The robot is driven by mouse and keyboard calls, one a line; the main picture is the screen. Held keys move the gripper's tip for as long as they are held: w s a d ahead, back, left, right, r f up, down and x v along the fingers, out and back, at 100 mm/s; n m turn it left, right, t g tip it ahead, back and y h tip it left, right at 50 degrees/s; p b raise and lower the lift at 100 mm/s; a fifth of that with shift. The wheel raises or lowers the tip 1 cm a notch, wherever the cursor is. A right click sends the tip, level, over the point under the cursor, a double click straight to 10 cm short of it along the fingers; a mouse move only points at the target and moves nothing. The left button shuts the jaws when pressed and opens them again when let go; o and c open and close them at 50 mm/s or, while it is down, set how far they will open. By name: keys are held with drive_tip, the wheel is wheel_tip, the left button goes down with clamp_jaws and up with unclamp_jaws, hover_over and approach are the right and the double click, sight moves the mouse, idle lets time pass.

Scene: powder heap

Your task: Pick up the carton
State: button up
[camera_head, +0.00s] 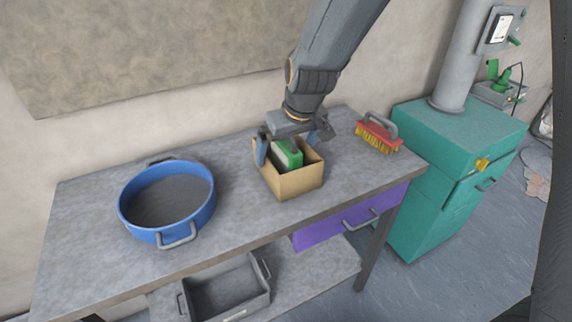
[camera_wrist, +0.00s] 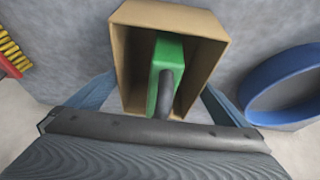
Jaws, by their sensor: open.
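The carton (camera_head: 297,186) is an open-topped tan cardboard box standing upright on the grey workbench. A green object (camera_head: 288,154) stands inside it; in the wrist view this green object (camera_wrist: 166,58) shows a dark grey rounded part. My gripper (camera_head: 291,145) is open above the carton, pointing down, with one finger at its left side and the other towards its right rear. In the wrist view the carton (camera_wrist: 122,60) lies between and ahead of the two blue-grey fingers of my gripper (camera_wrist: 157,92). Whether the fingers touch the carton walls I cannot tell.
A blue round pan (camera_head: 203,207) with dark contents stands left on the workbench (camera_head: 90,230). A red brush (camera_head: 378,134) with yellow bristles lies at the right. A purple drawer (camera_head: 335,226) and a grey bin (camera_head: 225,290) are below. A teal cabinet (camera_head: 430,210) stands beyond.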

drive_tip(key=shift+f, duration=0.15)
drive_tip(key=c, duration=1.2)
